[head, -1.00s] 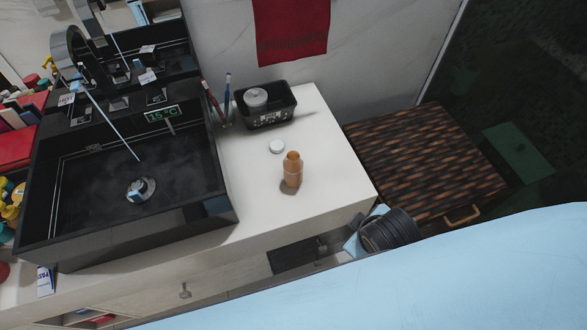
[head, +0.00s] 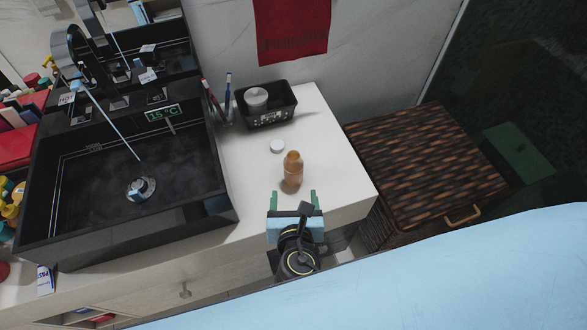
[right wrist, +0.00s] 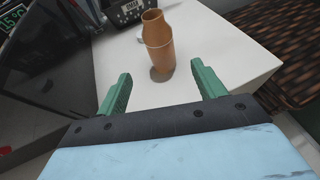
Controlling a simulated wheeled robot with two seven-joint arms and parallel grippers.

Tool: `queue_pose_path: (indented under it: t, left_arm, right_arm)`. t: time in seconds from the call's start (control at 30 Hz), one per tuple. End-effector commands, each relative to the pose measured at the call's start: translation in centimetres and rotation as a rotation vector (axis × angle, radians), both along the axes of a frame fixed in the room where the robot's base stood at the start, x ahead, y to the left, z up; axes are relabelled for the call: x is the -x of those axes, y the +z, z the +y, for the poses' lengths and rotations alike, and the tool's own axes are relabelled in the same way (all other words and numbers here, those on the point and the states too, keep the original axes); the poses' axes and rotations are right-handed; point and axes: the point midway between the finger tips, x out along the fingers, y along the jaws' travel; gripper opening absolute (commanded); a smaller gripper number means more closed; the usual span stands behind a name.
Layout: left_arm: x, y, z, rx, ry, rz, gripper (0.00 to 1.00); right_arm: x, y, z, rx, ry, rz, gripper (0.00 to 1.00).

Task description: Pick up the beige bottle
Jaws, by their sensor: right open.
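The beige bottle (head: 292,169) looks orange-brown and stands upright and open-topped on the white counter (head: 330,165). It also shows in the right wrist view (right wrist: 158,45), ahead of the fingers and roughly between them. My right gripper (head: 293,198) is open and empty, with its two green fingers pointing at the bottle from the counter's front edge. In the right wrist view the fingers (right wrist: 160,85) are wide apart and do not touch the bottle. My left gripper is not in view.
A white cap (head: 277,146) lies behind the bottle. A black basket (head: 267,117) and a cup with toothbrushes (head: 222,113) stand further back. The black sink (head: 205,180) is to the left. A woven hamper (head: 425,165) stands right of the counter.

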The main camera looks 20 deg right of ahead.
Motion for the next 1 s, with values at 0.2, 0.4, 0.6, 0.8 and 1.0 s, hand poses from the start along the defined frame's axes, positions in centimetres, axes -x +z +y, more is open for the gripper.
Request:
queue_pose_path:
  t: [0.2, 0.4, 0.6, 0.8, 1.0]
  left_arm:
    - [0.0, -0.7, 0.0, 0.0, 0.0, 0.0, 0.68]
    - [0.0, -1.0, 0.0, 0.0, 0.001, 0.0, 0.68]
    - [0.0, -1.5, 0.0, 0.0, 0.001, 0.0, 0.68]
    - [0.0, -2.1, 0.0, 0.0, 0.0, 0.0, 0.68]
    - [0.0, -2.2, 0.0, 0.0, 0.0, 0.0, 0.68]
  right_arm:
    - [-4.0, -1.7, -1.2, -0.002, -0.004, -0.002, 0.69]
    - [-5.9, -2.5, -1.8, -0.005, -0.005, 0.001, 0.69]
    - [-7.6, -3.2, -2.2, -0.005, -0.006, -0.001, 0.69]
    - [-10.1, -4.3, -2.9, -0.005, -0.006, 0.0, 0.69]
    - [-10.7, -4.5, -3.1, -0.007, -0.006, 0.0, 0.69]
